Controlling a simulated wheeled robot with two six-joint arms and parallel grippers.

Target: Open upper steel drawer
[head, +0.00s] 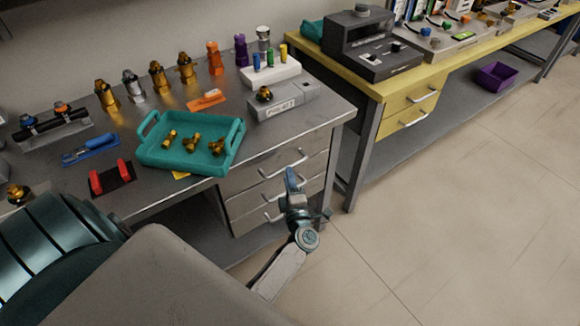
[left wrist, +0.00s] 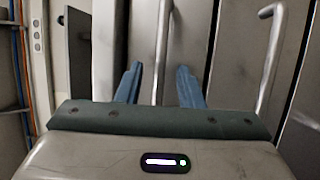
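The steel drawer unit under the grey bench has stacked drawers with bar handles. The upper steel drawer (head: 262,172) looks shut, and its handle (head: 286,164) shows at the top right. My left gripper (head: 291,176) is in front of the drawer fronts, close to the upper handles, and hides part of them. In the left wrist view, my left gripper (left wrist: 160,88) is open, with a handle bar (left wrist: 162,45) between its fingers and no clear contact. This bar appears to be the upper drawer's. Another handle (left wrist: 270,60) is to the right. My right gripper is not visible.
On the grey bench (head: 335,105) stand a teal tray (head: 165,160) with brass parts, a grey box (head: 285,100) and several metal fittings. A yellow bench (head: 440,62) with its own drawers stands at the right. The floor in front is clear.

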